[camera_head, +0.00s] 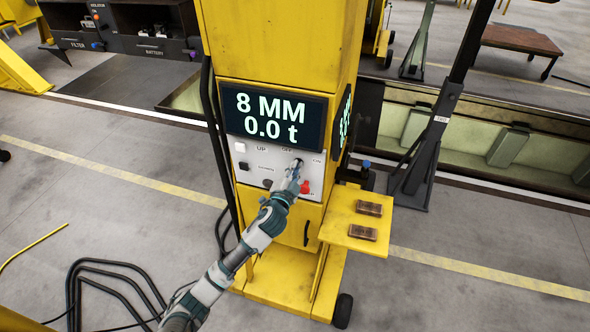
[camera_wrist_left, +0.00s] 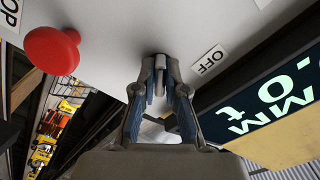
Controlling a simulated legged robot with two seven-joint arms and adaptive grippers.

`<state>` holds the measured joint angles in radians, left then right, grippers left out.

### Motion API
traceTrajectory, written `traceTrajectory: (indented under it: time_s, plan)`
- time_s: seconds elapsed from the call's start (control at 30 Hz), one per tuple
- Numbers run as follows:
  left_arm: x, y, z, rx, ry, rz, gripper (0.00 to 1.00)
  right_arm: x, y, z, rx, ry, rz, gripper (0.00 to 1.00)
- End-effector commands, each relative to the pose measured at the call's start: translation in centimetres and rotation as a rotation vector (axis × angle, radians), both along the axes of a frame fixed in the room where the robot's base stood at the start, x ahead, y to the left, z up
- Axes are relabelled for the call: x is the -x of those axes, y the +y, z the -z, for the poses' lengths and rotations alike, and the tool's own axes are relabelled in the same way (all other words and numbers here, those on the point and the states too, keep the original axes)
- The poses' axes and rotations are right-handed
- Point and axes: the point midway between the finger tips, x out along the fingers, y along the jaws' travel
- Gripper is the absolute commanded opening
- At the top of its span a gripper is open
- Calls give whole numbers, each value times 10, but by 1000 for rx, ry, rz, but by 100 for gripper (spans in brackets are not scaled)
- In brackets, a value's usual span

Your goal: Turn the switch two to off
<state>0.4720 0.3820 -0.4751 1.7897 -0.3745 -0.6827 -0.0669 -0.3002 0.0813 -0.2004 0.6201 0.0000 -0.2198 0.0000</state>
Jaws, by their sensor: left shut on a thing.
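The white control panel (camera_head: 258,163) sits below the display on the yellow lifting column. My left gripper (camera_head: 295,172) reaches up to its right part, by the OFF and ON labels. In the left wrist view, my left gripper (camera_wrist_left: 160,85) is shut on the dark switch (camera_wrist_left: 159,62), with a finger on each side of it. The OFF label (camera_wrist_left: 211,60) is just right of the fingers there. The fingers hide much of the switch, so its exact setting is hard to tell. My right gripper is in neither view.
A red stop button (camera_head: 305,186) is close beside the left gripper; it also shows in the left wrist view (camera_wrist_left: 52,50). The display (camera_head: 272,116) reads 8 MM and 0.0 t. A yellow side shelf (camera_head: 343,233) holds two brown blocks. Black cables (camera_head: 110,265) lie on the floor.

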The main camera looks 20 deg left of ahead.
Motion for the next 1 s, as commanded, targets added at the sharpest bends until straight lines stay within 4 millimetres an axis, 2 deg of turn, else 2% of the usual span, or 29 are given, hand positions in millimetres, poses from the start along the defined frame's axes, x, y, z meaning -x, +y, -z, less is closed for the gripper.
traceTrajectory:
  time_s: [0.03, 0.7, 1.0]
  plan:
    - [1, -1, 6, 38, 11, -1, 0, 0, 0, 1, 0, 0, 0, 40]
    - [1, -3, 9, 646, 39, -4, 0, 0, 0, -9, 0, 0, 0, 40]
    - [0, -4, 10, 832, 48, -5, 0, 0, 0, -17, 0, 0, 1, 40]
